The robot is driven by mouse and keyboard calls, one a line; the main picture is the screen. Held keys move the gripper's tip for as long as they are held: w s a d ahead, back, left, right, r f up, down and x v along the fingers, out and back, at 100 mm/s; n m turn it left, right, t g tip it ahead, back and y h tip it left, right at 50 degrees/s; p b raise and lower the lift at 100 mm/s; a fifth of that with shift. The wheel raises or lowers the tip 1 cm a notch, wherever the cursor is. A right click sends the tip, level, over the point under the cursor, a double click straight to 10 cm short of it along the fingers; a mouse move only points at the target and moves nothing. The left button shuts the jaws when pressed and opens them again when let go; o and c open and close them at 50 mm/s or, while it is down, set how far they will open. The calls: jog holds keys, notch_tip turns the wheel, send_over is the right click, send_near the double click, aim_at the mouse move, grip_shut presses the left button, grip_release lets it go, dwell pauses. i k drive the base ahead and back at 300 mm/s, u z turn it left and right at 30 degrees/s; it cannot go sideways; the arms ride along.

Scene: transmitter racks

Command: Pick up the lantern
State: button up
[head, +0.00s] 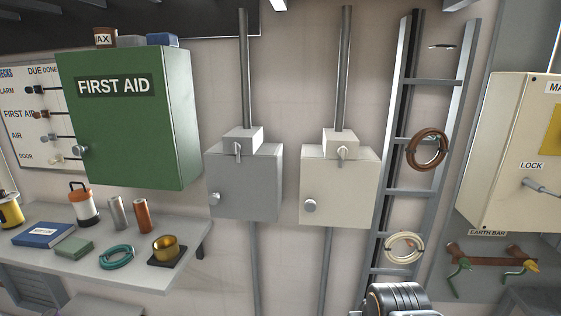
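The lantern (82,207), which I take to be the white body with an orange top and a dark loop handle, stands upright on the left part of the grey shelf (187,232). A blue book or box (45,234) lies in front of it to the left. A grey cylinder (116,213) and a copper-brown cylinder (142,216) stand just to its right. No gripper fingers show. A dark ribbed metal part at the bottom edge, right of centre, may be part of my arm.
The green first aid cabinet (125,125) hangs above the shelf. A yellow and black object (10,211), a green block (74,248), a teal coil (117,257) and a brass cup (166,247) also stand there. A ladder rack (409,192) with coils is on the right.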

aim_at(82, 199)
jog(key=u, duration=2.7)
jog(key=k, duration=1.3)
jog(key=u, duration=0.9)
jog(key=i, duration=1.35)
jog(key=z, duration=0.35)
jog(key=i, duration=2.35)
jog(key=z, duration=0.25)
